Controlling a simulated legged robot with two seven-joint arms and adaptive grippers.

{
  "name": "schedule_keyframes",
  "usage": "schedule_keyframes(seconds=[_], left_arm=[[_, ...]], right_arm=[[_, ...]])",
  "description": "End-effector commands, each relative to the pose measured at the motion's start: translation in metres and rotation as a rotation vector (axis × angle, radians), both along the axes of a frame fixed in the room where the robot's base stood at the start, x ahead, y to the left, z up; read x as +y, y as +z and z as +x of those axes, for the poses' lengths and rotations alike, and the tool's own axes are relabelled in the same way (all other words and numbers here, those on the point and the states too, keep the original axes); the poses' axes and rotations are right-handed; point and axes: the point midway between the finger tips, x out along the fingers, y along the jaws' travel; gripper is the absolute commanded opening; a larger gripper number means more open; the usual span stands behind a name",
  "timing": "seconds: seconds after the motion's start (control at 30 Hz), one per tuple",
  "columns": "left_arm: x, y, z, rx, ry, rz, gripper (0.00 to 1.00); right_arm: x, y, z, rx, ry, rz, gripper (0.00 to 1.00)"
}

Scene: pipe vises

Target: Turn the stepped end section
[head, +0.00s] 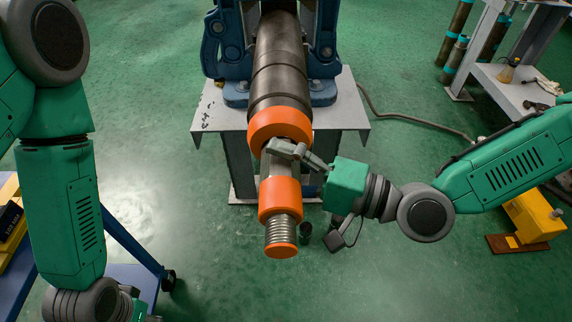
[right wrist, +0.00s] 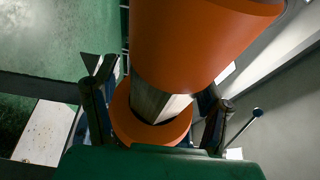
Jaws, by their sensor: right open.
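The stepped end section sticks out toward me from a dark pipe (head: 278,68). It has a large orange collar (head: 280,127), a bare grey metal neck (head: 282,178), a second orange collar (head: 280,198), a threaded part (head: 283,230) and an orange end cap (head: 281,251). My right gripper (head: 290,151) is at the grey neck, between the two collars. In the right wrist view its open fingers stand on either side of the neck (right wrist: 158,102), with gaps showing. My left arm hangs at the left; its gripper is out of view.
The pipe is held in a blue vise (head: 231,60) on a grey stand (head: 350,112). A blue cart (head: 140,278) stands at the lower left. A shelf (head: 510,90) and upright pipes (head: 455,55) are at the upper right. A cable crosses the green floor.

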Motion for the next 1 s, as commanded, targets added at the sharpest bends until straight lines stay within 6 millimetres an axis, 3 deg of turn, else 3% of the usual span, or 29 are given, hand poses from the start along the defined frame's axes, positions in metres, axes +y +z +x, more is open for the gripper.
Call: schedule_keyframes(seconds=[0.27,0.7,1.0], left_arm=[[0.000,0.001,-0.002,-0.002,0.000,0.000,0.32],[0.000,0.001,-0.001,-0.002,0.000,0.000,0.32],[0.001,0.000,-0.001,-0.002,0.000,-0.001,0.32]], right_arm=[[-0.009,0.001,-0.002,0.000,-0.002,0.001,0.66],[-0.087,0.000,-0.034,0.001,-0.005,0.000,0.66],[-0.110,-0.001,-0.044,0.003,0.000,-0.001,0.66]])
